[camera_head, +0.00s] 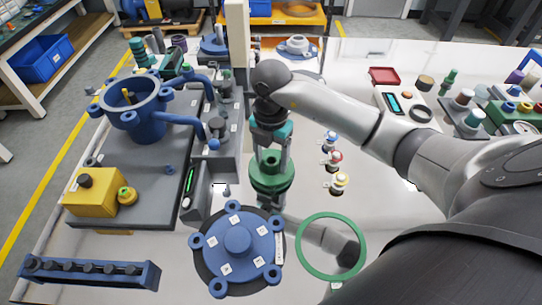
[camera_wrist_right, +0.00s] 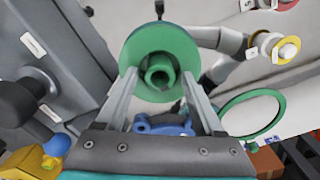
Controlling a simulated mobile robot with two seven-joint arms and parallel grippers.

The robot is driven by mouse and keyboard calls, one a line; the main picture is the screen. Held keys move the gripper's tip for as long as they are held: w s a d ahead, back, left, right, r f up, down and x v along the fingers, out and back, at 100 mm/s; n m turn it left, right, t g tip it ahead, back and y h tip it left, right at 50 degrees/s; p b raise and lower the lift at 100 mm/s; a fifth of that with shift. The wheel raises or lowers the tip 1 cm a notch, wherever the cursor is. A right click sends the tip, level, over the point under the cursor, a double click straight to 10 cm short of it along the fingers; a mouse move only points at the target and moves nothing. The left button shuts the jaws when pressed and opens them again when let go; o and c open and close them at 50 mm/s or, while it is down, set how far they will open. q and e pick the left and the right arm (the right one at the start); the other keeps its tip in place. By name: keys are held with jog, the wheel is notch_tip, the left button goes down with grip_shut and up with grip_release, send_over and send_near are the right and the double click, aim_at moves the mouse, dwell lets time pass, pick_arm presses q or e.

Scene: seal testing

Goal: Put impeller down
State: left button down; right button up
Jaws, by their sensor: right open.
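The green impeller (camera_head: 272,183), a round disc with a raised hub, is below my right gripper (camera_head: 270,160) in the head view. In the right wrist view the impeller (camera_wrist_right: 135,50) shows its disc and hollow hub between and beyond the fingertips of my right gripper (camera_wrist_right: 158,78). The gripper is open, with one finger on each side of the hub. I cannot tell whether the fingers touch it. The underside of the impeller is hidden, so its contact with the table is unclear. My left gripper is not in view.
A blue flanged cover (camera_head: 238,263) lies in front of the impeller, with a green ring (camera_head: 304,258) to its right. Several small capped parts, including a yellow-topped one (camera_head: 340,180), stand at right. The blue pump housing (camera_head: 148,125) is at left.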

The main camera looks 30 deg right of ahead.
pick_arm(q)
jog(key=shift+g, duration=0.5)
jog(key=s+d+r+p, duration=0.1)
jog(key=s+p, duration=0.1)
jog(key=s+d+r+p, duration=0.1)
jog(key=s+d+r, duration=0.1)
jog(key=shift+p, duration=0.35)
pick_arm(e)
notch_tip(320, 180, up, 12)
jog(key=shift+r, duration=0.2)
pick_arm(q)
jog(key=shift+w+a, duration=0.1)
